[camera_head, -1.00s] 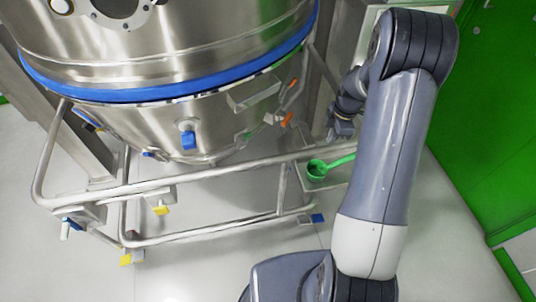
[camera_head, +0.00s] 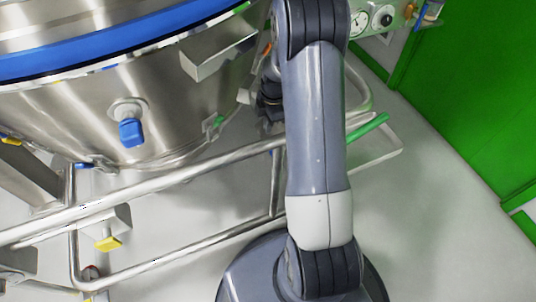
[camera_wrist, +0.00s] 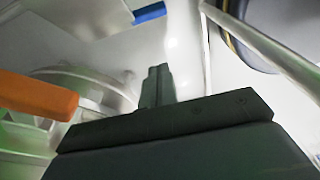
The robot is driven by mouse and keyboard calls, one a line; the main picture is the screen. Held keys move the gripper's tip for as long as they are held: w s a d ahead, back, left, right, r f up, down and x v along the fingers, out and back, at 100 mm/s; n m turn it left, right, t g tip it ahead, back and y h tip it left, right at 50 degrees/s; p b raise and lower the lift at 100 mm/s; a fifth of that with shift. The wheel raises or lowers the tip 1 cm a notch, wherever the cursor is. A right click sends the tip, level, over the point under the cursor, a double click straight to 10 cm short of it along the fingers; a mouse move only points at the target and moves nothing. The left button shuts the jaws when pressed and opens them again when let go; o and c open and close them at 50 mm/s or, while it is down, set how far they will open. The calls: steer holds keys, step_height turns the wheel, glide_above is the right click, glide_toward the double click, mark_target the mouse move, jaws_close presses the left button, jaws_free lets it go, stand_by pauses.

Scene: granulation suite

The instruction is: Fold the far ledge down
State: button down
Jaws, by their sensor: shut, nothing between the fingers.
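A flat pale ledge (camera_head: 378,155) juts out level beside the frame rail, right of my arm in the head view. A green handle (camera_head: 368,128) lies over it, its other end hidden behind my arm. A boxy metal ledge-like piece (camera_head: 218,52) sticks out from the vessel wall. I cannot tell which of these is the far ledge. My gripper (camera_wrist: 157,85) is shut and empty in the wrist view, its fingers together and apart from anything I can make out. In the head view my arm hides the fingers.
The steel vessel (camera_head: 60,110) with a blue band fills the left. Tubular rails (camera_head: 150,185) run below it. An orange handle (camera_wrist: 35,95) is close on the left in the wrist view. A gauge panel (camera_head: 372,22) and green wall (camera_head: 470,90) stand right; floor (camera_head: 430,230) is clear.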

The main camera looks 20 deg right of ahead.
steer(key=f, duration=0.2)
steer(key=b, duration=0.4)
glide_above(271, 154)
steer(key=a, duration=0.3)
step_height(271, 154, down, 9)
steer(key=d+f, duration=0.3)
steer(key=shift+s+f+b, duration=0.1)
steer(key=shift+f+b, duration=0.2)
steer(key=shift+b, duration=0.1)
steer(key=shift+f, duration=0.15)
